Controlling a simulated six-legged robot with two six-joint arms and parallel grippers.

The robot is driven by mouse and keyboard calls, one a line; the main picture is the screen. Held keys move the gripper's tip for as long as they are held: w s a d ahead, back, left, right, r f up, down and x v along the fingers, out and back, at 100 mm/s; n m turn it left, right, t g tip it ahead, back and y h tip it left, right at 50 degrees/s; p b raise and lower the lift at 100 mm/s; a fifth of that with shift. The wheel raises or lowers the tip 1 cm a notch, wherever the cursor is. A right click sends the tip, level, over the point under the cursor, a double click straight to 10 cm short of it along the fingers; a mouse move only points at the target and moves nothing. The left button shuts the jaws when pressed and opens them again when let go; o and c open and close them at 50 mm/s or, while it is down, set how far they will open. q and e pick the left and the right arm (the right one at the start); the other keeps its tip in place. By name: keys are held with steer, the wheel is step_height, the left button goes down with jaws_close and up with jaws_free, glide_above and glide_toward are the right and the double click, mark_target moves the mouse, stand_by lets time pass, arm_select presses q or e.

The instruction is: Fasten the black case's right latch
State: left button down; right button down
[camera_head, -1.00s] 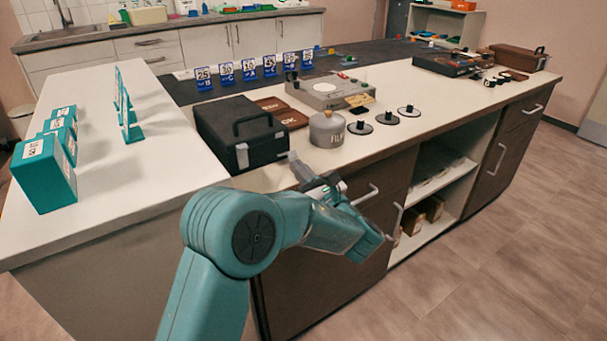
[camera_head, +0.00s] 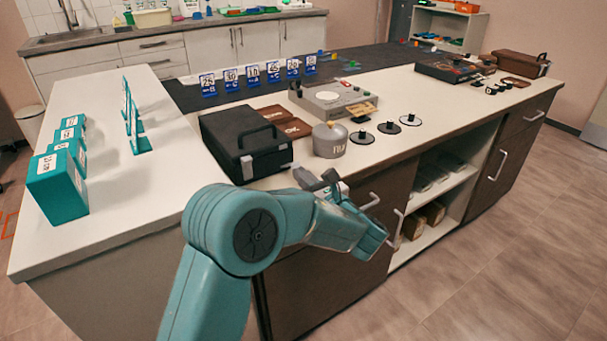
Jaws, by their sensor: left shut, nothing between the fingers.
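The black case (camera_head: 240,135) stands closed on the white counter, its dark handle folded over the lid. A pale latch (camera_head: 247,167) shows on the left part of its front face. The right latch cannot be made out clearly near the front right corner. My left gripper (camera_head: 299,172) is shut and empty, just in front of and below that corner, at the counter's front edge. I cannot tell whether its fingertips touch the case. My right gripper is out of view.
A metal film canister (camera_head: 329,141) stands close right of the case. Several black-knobbed discs (camera_head: 362,137) lie beyond it. Teal boxes (camera_head: 57,187) stand on the left counter. Bare counter lies left of the case.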

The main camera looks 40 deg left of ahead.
mark_target(295, 165)
arm_select(q)
steer(key=shift+r+g+h+p, duration=0.3)
steer(key=shift+r+p, duration=0.25)
steer(key=shift+p, duration=0.35)
steer(key=a+r+h+p, duration=0.1)
steer(key=h+p, duration=0.1)
steer(key=p, duration=0.3)
steer(key=a+r+g+h+p, duration=0.1)
steer(key=r+h+p, duration=0.1)
steer(key=p, duration=0.3)
steer(key=w+r+g+h+p, duration=0.1)
steer(key=h+p, duration=0.1)
steer(key=p, duration=0.3)
steer(key=shift+a+r, duration=0.4)
steer(key=shift+w+a+g+h+p, duration=0.15)
steer(key=shift+a+g+h+p, duration=0.2)
steer(key=shift+h+p, duration=0.35)
steer(key=shift+f, duration=0.2)
steer(key=shift+r+p, duration=0.7)
steer(key=shift+r, duration=0.2)
